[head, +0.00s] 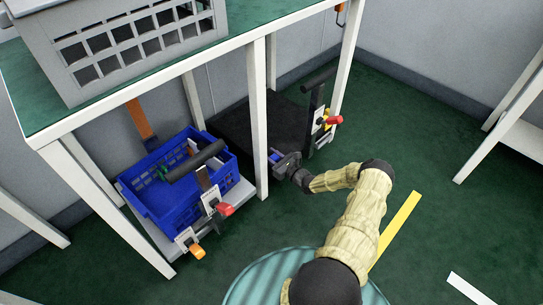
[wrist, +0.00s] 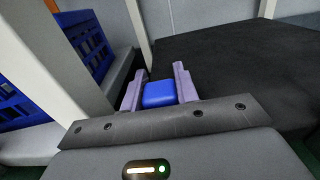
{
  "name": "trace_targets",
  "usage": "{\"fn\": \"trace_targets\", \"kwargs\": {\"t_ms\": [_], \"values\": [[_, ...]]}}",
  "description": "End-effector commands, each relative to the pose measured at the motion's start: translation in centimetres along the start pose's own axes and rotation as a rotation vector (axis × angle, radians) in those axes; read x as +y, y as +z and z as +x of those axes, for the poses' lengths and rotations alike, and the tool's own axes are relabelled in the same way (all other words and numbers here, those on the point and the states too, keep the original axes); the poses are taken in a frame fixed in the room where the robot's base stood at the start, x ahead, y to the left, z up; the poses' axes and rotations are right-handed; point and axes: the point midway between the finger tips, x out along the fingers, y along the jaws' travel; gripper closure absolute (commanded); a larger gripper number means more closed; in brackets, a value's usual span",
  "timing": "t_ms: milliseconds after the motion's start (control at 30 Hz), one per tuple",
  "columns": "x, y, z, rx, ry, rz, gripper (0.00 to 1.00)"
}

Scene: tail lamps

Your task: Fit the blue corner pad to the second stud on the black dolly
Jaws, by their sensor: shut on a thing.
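My gripper (head: 278,158) is shut on a blue corner pad (wrist: 160,94), held between its two pale purple fingers in the wrist view. The pad shows only as a small blue patch in the head view. The black dolly (head: 232,129) stands under the table, just behind and beyond my gripper. Its flat dark deck (wrist: 245,75) fills the right of the wrist view, and the pad appears near its front left side. The dolly's upright handle (head: 316,95) rises at its right, with red and yellow lamps (head: 333,120) near it. I cannot make out the studs.
A white table leg (head: 257,115) stands close left of my gripper, also in the wrist view (wrist: 60,60). Left of it, a grey dolly (head: 150,232) carries a blue crate (head: 160,205). A grey crate (head: 120,45) sits on the table. Green floor at right is open.

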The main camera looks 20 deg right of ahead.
Motion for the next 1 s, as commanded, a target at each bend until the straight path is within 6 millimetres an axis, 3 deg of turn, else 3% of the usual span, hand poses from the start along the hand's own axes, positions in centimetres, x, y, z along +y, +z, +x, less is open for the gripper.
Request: {"fn": "trace_targets", "kwargs": {"t_ms": [233, 267, 367, 400, 767, 1000], "values": [[0.0, -0.6, 0.0, 0.0, 0.0, 0.0, 0.94], [0.0, -0.5, 0.0, 0.0, 0.0, -0.001, 0.66], [0.0, -0.5, 0.0, 0.0, 0.0, -0.001, 0.46], [0.0, -0.5, 0.0, 0.0, 0.0, 0.0, 0.44], [-0.1, -0.4, -0.5, 0.001, -0.001, 0.0, 0.44], [-0.1, -0.1, -3.7, 0.002, -0.004, 0.002, 0.44]]}}
